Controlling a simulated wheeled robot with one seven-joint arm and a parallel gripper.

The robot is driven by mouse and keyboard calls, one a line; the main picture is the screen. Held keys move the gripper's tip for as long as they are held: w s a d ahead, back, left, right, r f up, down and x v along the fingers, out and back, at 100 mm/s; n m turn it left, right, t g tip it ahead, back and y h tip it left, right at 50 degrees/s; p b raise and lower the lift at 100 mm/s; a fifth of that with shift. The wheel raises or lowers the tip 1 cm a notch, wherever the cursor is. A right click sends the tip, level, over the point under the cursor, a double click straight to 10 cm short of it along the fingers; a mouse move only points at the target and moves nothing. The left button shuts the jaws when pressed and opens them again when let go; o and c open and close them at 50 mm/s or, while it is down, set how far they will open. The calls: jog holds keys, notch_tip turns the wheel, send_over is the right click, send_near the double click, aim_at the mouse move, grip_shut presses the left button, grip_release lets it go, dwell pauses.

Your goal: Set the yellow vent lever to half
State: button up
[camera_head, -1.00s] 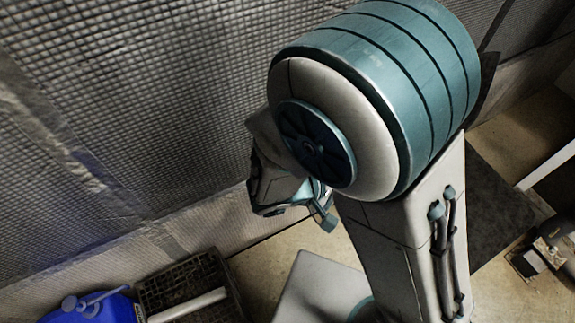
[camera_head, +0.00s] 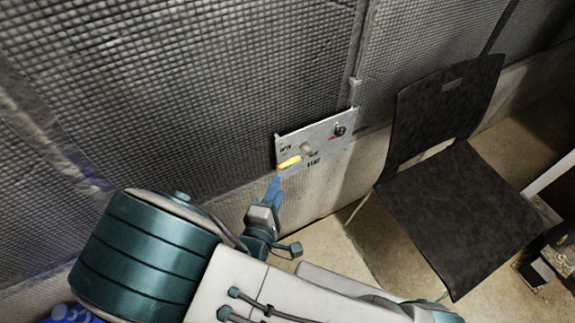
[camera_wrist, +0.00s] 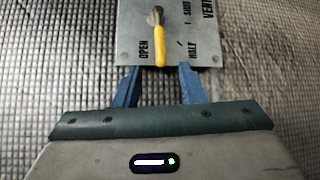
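The yellow vent lever (camera_head: 290,162) is on a grey metal panel (camera_head: 340,148) on the wall. In the wrist view the lever (camera_wrist: 160,45) runs straight down from its pivot, beside the OPEN label. The HALF label and its slanted mark lie to its right; SHUT is higher on the right. My gripper (camera_head: 276,184) has blue fingers just below the lever in the head view. In the wrist view my gripper (camera_wrist: 158,70) is open, fingers apart, with the lever's end between them in the picture. I see no contact; the depth gap is unclear.
A dark chair (camera_head: 440,190) stands right of the panel. The panel also carries a small round dark fitting (camera_head: 339,130). A blue object (camera_head: 72,314) shows at the lower left.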

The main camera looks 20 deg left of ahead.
aim_at(295, 160)
jog(key=w+f, duration=0.1)
jog(key=w, duration=0.8)
jog(key=shift+a, duration=0.4)
jog(key=shift+w, duration=0.1)
grip_shut()
